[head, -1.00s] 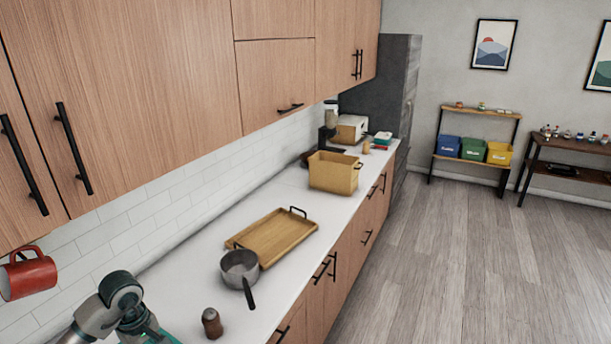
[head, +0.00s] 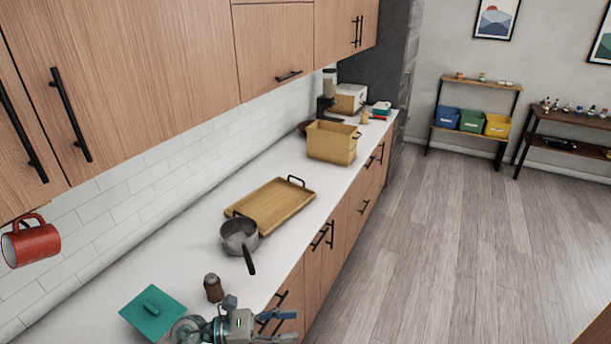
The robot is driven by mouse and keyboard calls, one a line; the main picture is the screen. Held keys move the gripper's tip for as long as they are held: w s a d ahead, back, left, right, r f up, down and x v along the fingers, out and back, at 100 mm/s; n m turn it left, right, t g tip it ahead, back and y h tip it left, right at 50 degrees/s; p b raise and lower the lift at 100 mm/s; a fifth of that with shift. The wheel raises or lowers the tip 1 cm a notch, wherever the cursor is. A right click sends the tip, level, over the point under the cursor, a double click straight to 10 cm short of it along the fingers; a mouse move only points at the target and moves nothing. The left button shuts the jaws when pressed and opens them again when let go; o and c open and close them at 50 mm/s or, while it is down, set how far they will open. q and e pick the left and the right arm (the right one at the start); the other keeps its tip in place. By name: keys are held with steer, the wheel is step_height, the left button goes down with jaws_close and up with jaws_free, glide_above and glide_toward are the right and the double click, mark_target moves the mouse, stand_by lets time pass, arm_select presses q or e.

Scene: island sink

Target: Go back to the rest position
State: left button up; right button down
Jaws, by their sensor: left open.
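My left gripper (head: 290,327) is at the bottom edge, in front of the counter's front edge, with its blue fingers pointing right. It is open, with nothing seen between the fingers. Part of it is cut off by the frame. A teal square object with a raised handle (head: 152,312) lies on the white counter (head: 175,252), left of the gripper. A brown shaker-like object (head: 213,288) stands on the counter just behind the gripper. My right gripper is not in view.
A grey saucepan (head: 239,236), a wooden tray (head: 270,206) and a wooden crate (head: 331,142) stand farther along the counter. A red mug (head: 32,243) hangs below the upper cabinets (head: 130,70). The floor (head: 450,240) to the right is clear.

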arm_select(q)
steer(key=w+a+r+n+t+y, duration=0.1)
steer(key=w+a+n+t+y, duration=0.2)
steer(key=n+t, duration=0.75)
steer(key=w+a+r+n+t+y, duration=0.15)
steer(key=a+n+t, duration=0.45)
steer(key=n, duration=0.8)
steer(key=s+a+f+n+g+y, duration=0.1)
steer(key=a+f+n+y, duration=0.3)
steer(key=f+n+y, duration=0.4)
steer(key=s+a+f+n+g+y, duration=0.15)
steer(key=a+f+n+y, duration=0.35)
steer(key=f+n, duration=0.5)
steer(key=s+f+n+g, duration=0.8)
steer(key=s+f+g, duration=0.4)
steer(key=s+f, duration=0.7)
steer(key=s+f+g, duration=0.1)
steer(key=s+f, duration=0.2)
steer(key=f, duration=1.1)
steer(key=s+f+g, duration=0.1)
steer(key=s+f, duration=0.3)
steer(key=f, duration=0.9)
steer(key=s+a+f, duration=0.3)
steer(key=s+f, duration=1)
steer(key=s, duration=0.3)
steer(key=shift+f+g, duration=0.3)
steer(key=shift+g, duration=0.1)
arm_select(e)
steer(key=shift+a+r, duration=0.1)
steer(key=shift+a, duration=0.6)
